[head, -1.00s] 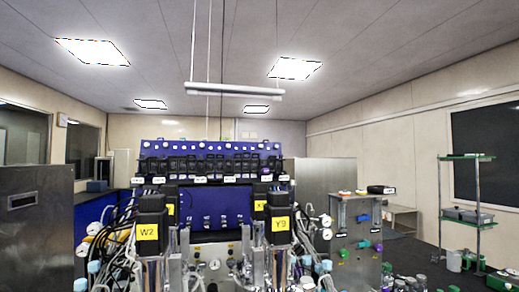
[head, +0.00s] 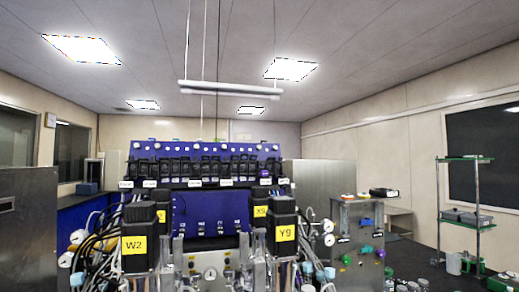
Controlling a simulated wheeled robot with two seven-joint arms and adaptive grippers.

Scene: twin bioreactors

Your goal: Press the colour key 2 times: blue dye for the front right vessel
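The twin bioreactor rig stands ahead in the head view, with a blue panel (head: 208,212) at its middle. At its front right is a black motor head (head: 282,205) with a yellow label that reads Y9, above metal parts of the front right vessel (head: 283,272). The vessel's lower part is cut off by the picture's bottom edge. A black motor head (head: 139,212) labelled W2 stands at the front left. I cannot make out a colour key or any blue dye marking. Neither of my grippers shows.
Behind the motors runs a row of black pump units (head: 205,170) under a blue top board (head: 205,148). Tubes and cables crowd the rig's left. A steel cabinet (head: 357,245) with coloured knobs stands to the right. A green-shelved rack (head: 464,215) is farther right.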

